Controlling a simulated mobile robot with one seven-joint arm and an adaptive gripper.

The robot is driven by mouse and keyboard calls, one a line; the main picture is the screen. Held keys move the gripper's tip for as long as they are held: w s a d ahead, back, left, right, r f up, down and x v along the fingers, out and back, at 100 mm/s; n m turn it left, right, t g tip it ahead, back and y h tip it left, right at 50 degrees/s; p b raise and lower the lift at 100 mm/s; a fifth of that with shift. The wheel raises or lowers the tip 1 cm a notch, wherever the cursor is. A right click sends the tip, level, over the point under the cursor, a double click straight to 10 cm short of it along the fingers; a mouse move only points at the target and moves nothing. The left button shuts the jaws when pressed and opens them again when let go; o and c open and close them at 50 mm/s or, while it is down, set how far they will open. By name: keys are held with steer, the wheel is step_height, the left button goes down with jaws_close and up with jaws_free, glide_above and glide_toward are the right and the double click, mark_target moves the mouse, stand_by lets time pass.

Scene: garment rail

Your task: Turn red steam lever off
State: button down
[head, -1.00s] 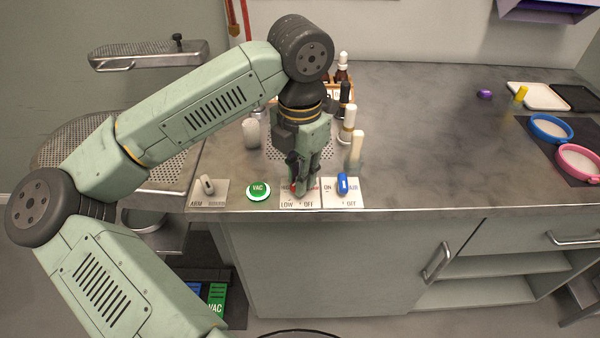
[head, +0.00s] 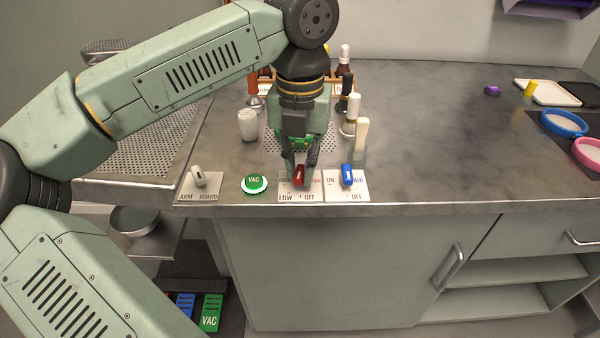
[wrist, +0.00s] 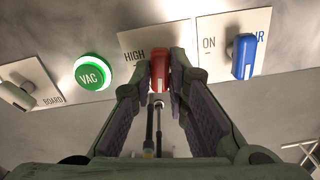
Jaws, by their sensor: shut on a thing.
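The red steam lever (head: 299,175) stands on a white plate (head: 286,198) with LOW and OFF printed along its near edge. In the wrist view the red lever (wrist: 159,72) sits between the fingertips, and HIGH shows on the plate to its left. My gripper (head: 300,178) points down at the lever, and in the wrist view my gripper (wrist: 161,75) is shut on it with a finger on each side. The fingers hide part of the plate's lettering.
A blue AIR lever (head: 347,175) is close on the right. A green VAC button (head: 254,184) and an ARM/BOARD switch (head: 198,177) are on the left. Bottles (head: 350,115) and a white cup (head: 247,125) stand behind.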

mark_target(300, 171)
steer(key=shift+n+b, duration=0.6)
steer(key=shift+n, duration=0.5)
steer(key=c, duration=1.6)
jaws_free()
steer(key=shift+o, duration=0.2)
step_height(300, 171, up, 12)
